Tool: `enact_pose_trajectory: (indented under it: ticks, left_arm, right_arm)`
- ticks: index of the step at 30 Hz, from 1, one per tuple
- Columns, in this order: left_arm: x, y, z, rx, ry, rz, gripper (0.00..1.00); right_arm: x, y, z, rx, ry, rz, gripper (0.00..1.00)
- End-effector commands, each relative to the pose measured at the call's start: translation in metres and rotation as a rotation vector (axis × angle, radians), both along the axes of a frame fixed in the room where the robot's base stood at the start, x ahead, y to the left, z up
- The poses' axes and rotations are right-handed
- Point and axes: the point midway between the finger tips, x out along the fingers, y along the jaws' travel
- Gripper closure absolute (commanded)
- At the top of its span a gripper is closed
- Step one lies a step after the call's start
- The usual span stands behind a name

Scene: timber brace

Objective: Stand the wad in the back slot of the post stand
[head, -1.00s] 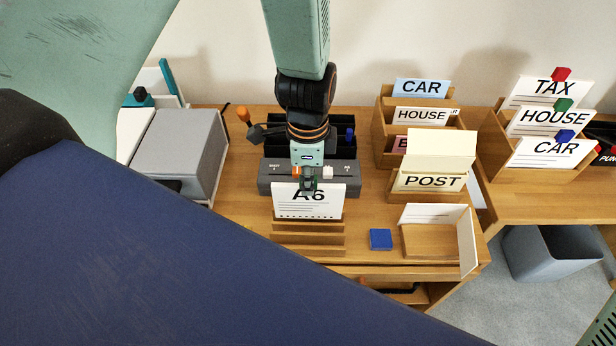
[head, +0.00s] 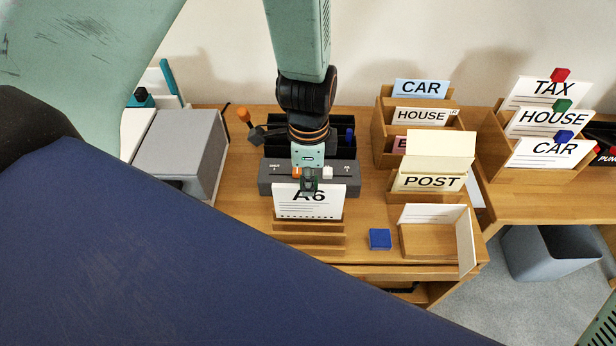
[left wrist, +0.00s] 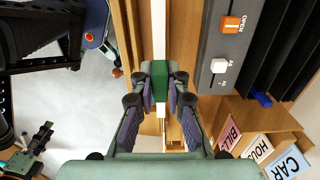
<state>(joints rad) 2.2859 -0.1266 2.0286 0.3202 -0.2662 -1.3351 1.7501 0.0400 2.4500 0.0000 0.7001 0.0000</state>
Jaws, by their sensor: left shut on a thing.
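The wad is a white stack of sheets marked A6 (head: 309,208), upright with its face towards me. My left gripper (head: 309,184) is above its top edge. In the left wrist view the fingers (left wrist: 160,88) are shut on a green piece (left wrist: 159,80) at the wad's thin white edge (left wrist: 158,30). A stepped wooden stand with slots (head: 308,239) is right under and in front of the wad. I cannot tell whether the wad's lower edge is inside the back slot or just above it. My right gripper is not in view.
A grey punch (head: 280,178) with an orange and a white control is just behind the wad. A blue block (head: 380,239) lies right of the stand. A wooden box with a POST card (head: 433,183) and an open tray (head: 430,241) are farther right.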

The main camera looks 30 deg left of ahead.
Motion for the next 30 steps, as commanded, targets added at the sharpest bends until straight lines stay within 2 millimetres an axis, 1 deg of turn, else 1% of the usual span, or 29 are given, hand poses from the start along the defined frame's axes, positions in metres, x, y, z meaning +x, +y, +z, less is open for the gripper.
enact_pose_trajectory:
  ticks: [11, 30]
  left_arm:
    - [0.000, 0.000, -0.001, 0.000, 0.000, 0.000, 1.00]
    - [0.000, 0.000, -0.023, 0.000, 0.000, 0.000, 1.00]
  right_arm:
    - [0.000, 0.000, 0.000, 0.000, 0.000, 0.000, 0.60]
    - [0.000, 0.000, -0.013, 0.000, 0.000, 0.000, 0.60]
